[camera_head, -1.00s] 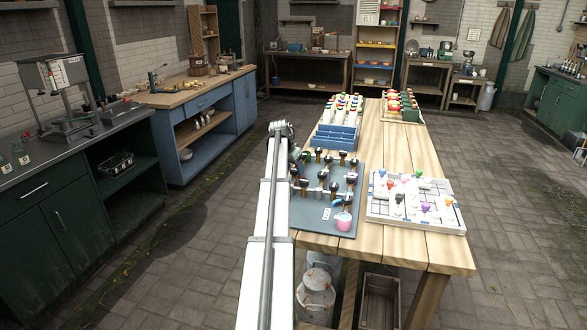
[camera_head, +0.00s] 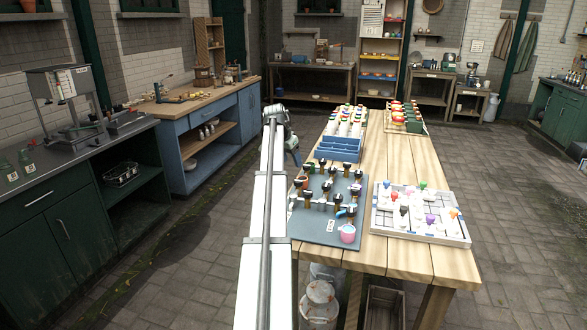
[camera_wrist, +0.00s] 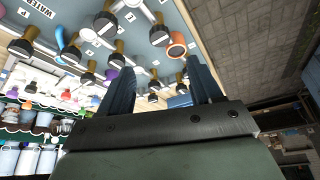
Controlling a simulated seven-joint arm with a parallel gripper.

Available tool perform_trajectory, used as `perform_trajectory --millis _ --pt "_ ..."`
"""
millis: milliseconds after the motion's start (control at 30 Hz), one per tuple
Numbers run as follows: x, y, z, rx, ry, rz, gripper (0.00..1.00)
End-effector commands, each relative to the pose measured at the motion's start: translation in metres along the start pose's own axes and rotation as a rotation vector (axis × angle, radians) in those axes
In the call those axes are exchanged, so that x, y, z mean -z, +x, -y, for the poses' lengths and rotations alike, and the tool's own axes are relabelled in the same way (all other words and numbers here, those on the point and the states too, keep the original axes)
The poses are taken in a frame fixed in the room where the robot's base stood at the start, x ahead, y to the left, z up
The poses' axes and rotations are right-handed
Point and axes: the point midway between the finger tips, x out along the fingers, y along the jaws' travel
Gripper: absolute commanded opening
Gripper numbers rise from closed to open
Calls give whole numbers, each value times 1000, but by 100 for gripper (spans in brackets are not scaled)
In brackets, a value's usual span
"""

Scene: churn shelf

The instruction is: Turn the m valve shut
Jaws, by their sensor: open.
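The grey-blue valve board (camera_head: 318,234) lies on the near left part of the wooden table. The board (camera_wrist: 178,14) also shows in the wrist view, with valves, an orange ring (camera_wrist: 176,46) and small letter labels. I cannot tell which valve is m. My gripper (camera_wrist: 158,64) is open with nothing seen between its dark fingers. In the head view it (camera_head: 294,156) hangs at the board's far left corner, apart from the valves, partly hidden by my arm.
A white tray (camera_head: 420,238) with coloured pieces sits right of the board. Blue crates (camera_head: 338,150) with bottles stand behind it, and a green crate (camera_head: 407,124) is at the far right. The table's middle planks (camera_head: 390,165) are clear. A blue bench (camera_head: 215,138) stands left.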

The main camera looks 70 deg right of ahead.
Motion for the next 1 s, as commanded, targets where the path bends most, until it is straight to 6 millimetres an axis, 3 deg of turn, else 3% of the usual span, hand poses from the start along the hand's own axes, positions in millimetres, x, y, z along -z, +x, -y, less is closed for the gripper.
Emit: perform_trajectory --millis 100,300,867,1000 --pt "0 -14 0 1 0 -1 64" --pt "0 -23 0 0 0 0 64" --pt "0 -24 0 0 0 0 64" --pt "-11 -18 6 1 -17 7 64"
